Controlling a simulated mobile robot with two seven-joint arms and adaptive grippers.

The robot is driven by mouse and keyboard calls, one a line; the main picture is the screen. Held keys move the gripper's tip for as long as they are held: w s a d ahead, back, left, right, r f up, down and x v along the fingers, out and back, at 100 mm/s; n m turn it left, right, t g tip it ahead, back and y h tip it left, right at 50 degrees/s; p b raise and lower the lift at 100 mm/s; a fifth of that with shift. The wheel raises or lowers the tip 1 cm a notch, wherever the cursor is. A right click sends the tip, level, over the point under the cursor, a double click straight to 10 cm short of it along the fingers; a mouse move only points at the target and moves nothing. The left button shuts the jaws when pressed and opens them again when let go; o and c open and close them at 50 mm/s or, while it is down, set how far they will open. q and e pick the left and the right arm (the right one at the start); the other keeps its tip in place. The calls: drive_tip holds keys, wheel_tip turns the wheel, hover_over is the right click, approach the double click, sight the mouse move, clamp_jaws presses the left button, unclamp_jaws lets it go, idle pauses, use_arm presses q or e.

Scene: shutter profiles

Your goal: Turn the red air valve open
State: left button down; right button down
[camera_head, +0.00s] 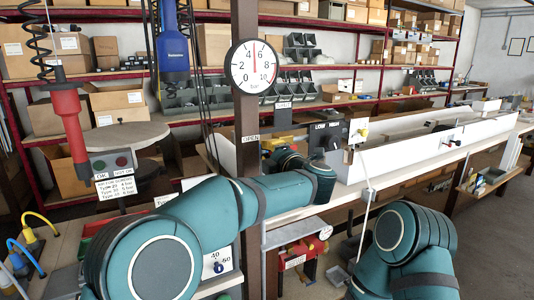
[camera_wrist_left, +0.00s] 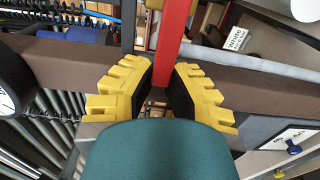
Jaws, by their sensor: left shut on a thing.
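My left gripper (camera_wrist_left: 163,80) shows in the left wrist view with its two yellow, ridged fingers closed around the red valve handle (camera_wrist_left: 175,32). The red bar runs up from between the dark finger pads to the top edge. In the head view my left arm reaches across to the brown post (camera_head: 248,185), and its fingers are mostly hidden there. An "OPEN" label (camera_head: 250,137) is on the post. Above it a round bar gauge (camera_head: 254,66) has its red needle nearly upright, near 5. The valve body is hidden. My right gripper is not in view.
A workbench with a long white profile (camera_head: 420,157) lies to the right. A red screwdriver (camera_head: 68,112) and a blue tool (camera_head: 172,45) hang at the left. Shelves with boxes stand behind. My right arm is at the lower right, with open floor beside it.

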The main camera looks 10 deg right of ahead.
use_arm(q)
drive_tip(key=shift+d+f, duration=0.1)
drive_tip(key=c, duration=0.9)
unclamp_jaws()
drive_tip(key=shift+c, duration=0.2)
drive_tip(key=v, duration=0.7)
drive_tip(key=shift+s, duration=0.3)
